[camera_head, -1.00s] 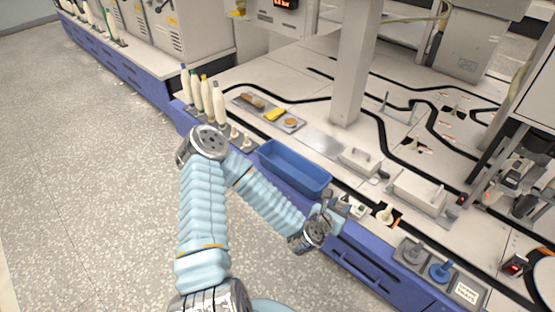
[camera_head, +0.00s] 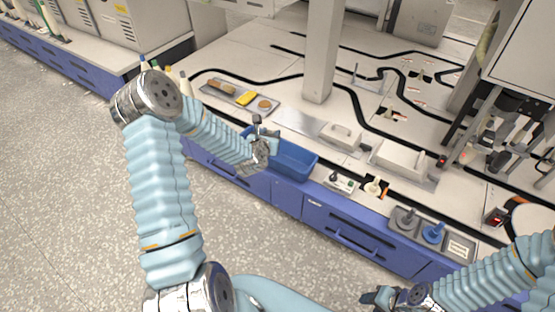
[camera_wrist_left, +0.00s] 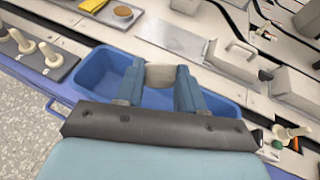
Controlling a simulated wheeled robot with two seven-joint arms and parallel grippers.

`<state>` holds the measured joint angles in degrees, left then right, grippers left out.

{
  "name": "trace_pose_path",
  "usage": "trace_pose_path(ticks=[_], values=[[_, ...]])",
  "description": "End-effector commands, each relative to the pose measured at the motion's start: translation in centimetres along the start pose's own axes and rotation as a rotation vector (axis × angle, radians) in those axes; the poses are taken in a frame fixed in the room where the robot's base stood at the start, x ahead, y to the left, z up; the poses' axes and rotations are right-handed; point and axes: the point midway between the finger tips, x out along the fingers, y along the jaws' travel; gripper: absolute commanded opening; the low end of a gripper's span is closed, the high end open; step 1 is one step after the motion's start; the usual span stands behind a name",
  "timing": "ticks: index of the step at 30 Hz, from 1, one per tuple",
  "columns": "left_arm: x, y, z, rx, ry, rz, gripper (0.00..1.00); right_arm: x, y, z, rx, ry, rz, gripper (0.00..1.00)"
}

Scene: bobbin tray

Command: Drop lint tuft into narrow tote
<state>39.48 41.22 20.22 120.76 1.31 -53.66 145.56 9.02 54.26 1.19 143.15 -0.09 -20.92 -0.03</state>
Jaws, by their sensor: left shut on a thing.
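The narrow tote is a blue open bin (camera_head: 293,160) at the front edge of the bench in the head view; it also shows in the left wrist view (camera_wrist_left: 92,72). My left gripper (camera_head: 266,130) is above the tote's left part. In the left wrist view its fingers (camera_wrist_left: 160,88) are shut on a beige-grey tuft (camera_wrist_left: 160,75), held over the tote's opening. The tuft is hard to make out in the head view. My right gripper (camera_head: 378,298) is low at the bottom of the head view, away from the tote; its opening is unclear.
A tray (camera_head: 224,95) with a brown bobbin, a yellow piece and a round tan piece lies behind the tote. Bottle-like bobbins (camera_head: 184,84) stand at the left. A pillar (camera_head: 322,60) rises behind. Grey and blue knobs (camera_head: 433,232) sit to the right.

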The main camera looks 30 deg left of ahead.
Motion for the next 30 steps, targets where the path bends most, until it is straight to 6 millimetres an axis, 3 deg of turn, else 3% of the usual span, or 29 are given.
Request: trace_pose_path(ticks=[3, 12, 13, 18, 30], values=[[0.59, -0.07, -1.43, 0.0, 0.0, -0.001, 0.1, 0.79, 0.56, -0.12, 0.003, 0.004, 0.004, 0.43], [0.69, -0.04, -1.69, 0.0, -0.001, -0.001, 0.1, 0.76, 0.64, -0.19, 0.004, 0.005, 0.005, 0.43], [0.69, -0.04, -1.69, 0.0, -0.001, -0.001, 0.39, 0.76, 0.64, -0.19, 0.004, 0.005, 0.005, 0.43], [0.69, -0.04, -1.69, 0.0, -0.001, -0.001, 0.65, 0.76, 0.62, -0.19, 0.004, 0.005, 0.005, 0.43], [-0.08, 0.0, -1.72, 0.0, 0.0, -0.001, 0.68, 0.8, 0.63, -0.19, 0.004, 0.005, 0.004, 0.43]])
